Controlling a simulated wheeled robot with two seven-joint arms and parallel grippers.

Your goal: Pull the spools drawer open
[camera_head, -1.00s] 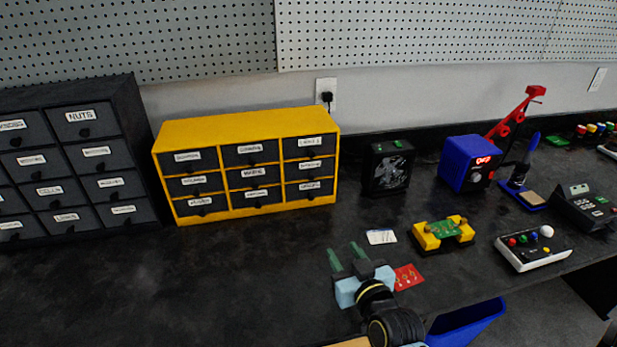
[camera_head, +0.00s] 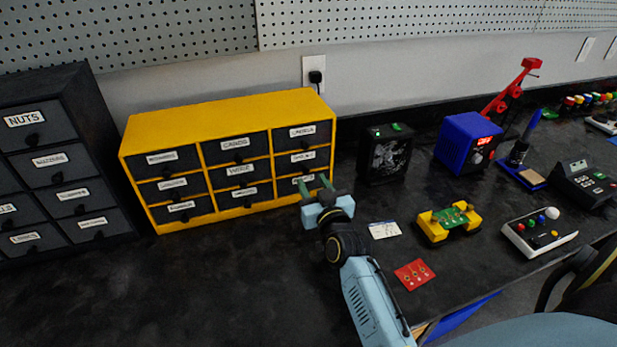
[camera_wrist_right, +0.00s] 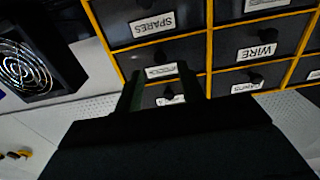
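The yellow cabinet (camera_head: 220,113) holds black labelled drawers in a three-by-three grid, all appearing shut. The drawer I take to be spools (camera_head: 303,157) is in the right column, middle row, in line with the WIRE drawer; its label is too small to read surely. It also shows in the upside-down right wrist view (camera_wrist_right: 140,60). My right gripper (camera_head: 316,185) is in front of the cabinet's lower right part, its green fingers apart and empty. The wrist view shows the fingers (camera_wrist_right: 160,85) apart before the right column; contact cannot be told. My left gripper is not in view.
A dark drawer cabinet (camera_head: 62,78) stands at the left. A black fan box (camera_head: 385,155) stands right of the yellow cabinet. A yellow circuit holder (camera_head: 433,230), white card (camera_head: 384,230) and red card (camera_head: 414,273) lie at the right. The bench before the cabinet is clear.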

